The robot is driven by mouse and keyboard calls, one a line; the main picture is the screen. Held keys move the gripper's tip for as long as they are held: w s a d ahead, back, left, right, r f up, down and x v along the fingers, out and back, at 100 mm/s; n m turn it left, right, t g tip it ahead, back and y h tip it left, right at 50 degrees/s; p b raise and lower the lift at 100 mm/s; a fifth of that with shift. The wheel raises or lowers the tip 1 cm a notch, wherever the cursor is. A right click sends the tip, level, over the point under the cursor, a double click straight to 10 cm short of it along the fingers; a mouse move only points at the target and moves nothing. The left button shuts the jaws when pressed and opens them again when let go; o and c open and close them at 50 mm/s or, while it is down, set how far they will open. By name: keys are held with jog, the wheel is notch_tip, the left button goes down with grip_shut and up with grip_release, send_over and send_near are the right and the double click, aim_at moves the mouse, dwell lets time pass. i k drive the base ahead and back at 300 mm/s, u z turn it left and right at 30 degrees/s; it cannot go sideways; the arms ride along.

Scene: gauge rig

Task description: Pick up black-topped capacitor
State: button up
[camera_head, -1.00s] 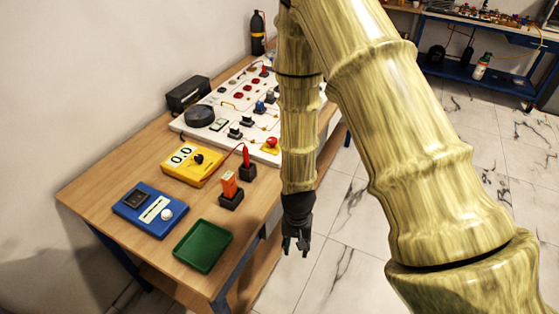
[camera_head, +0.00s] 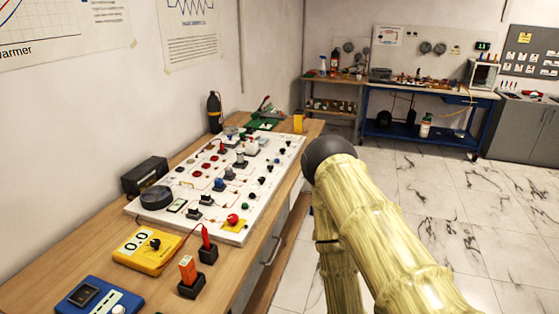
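A white circuit board (camera_head: 152,207) lies on the wooden table against the left wall. Many small parts stand on it: blue ones (camera_head: 229,174), pale ones on dark bases (camera_head: 240,161), and small dark ones along its right side (camera_head: 257,181). They are too small for me to tell which is the black-topped capacitor. My arm crosses the right of the view, apart from the board in the picture. My gripper is out of the frame, so its state does not show.
A yellow meter (camera_head: 147,250), a blue device (camera_head: 98,298), an orange-topped block (camera_head: 190,277) and a red probe in a holder (camera_head: 207,247) stand in front of the board. A black box (camera_head: 145,176) and a dark bottle (camera_head: 214,112) stand behind it. Open floor lies right of the table.

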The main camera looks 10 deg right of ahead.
aim_at(239, 155)
jog(key=z, duration=1.7)
jog(key=i, duration=2.05)
jog(key=u, duration=2.95)
